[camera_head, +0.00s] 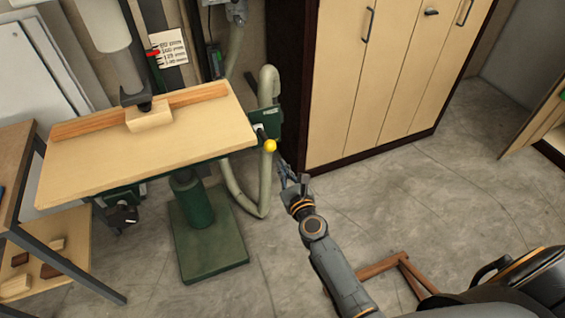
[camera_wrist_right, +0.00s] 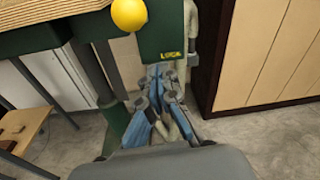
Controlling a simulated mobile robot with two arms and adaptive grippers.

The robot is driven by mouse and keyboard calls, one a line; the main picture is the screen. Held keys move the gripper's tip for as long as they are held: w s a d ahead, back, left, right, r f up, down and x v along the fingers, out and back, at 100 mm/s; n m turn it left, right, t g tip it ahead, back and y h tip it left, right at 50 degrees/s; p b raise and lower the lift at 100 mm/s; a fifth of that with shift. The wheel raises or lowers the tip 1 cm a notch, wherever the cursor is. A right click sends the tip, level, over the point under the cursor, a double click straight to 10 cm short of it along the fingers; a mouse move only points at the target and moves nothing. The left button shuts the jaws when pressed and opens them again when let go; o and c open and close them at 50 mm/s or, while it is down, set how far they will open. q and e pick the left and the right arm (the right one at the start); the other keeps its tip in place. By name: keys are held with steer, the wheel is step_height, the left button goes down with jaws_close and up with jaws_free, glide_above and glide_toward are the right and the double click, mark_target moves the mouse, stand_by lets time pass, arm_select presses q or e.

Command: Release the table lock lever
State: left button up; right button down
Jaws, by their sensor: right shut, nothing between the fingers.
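The lock lever is a short dark stem with a yellow ball knob (camera_head: 269,146) at the right edge of the drill press table (camera_head: 150,150). The yellow knob (camera_wrist_right: 129,14) also shows at the top of the right wrist view, left of a green plate (camera_wrist_right: 168,35) with yellow lettering that seems to read "LOCK". My right gripper (camera_head: 290,175) is shut and empty. It is a little below and right of the knob, apart from it in the head view. In the wrist view its fingers (camera_wrist_right: 160,72) appear just below the plate. My left gripper is out of view.
A green column and base (camera_head: 208,245) stand under the table. A pale hose (camera_head: 268,90) runs behind the lever. A tall cabinet (camera_head: 350,80) stands to the right. A workbench (camera_head: 20,150) is at the left. Open floor lies right of the base.

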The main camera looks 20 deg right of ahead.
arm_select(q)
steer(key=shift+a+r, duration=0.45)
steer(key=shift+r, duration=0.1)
arm_select(e)
steer(key=s+r, duration=0.2)
steer(key=s, duration=0.5)
steer(key=shift+s+a+r, duration=0.2)
steer(key=shift+a+r, duration=0.1)
steer(key=shift+a, duration=0.15)
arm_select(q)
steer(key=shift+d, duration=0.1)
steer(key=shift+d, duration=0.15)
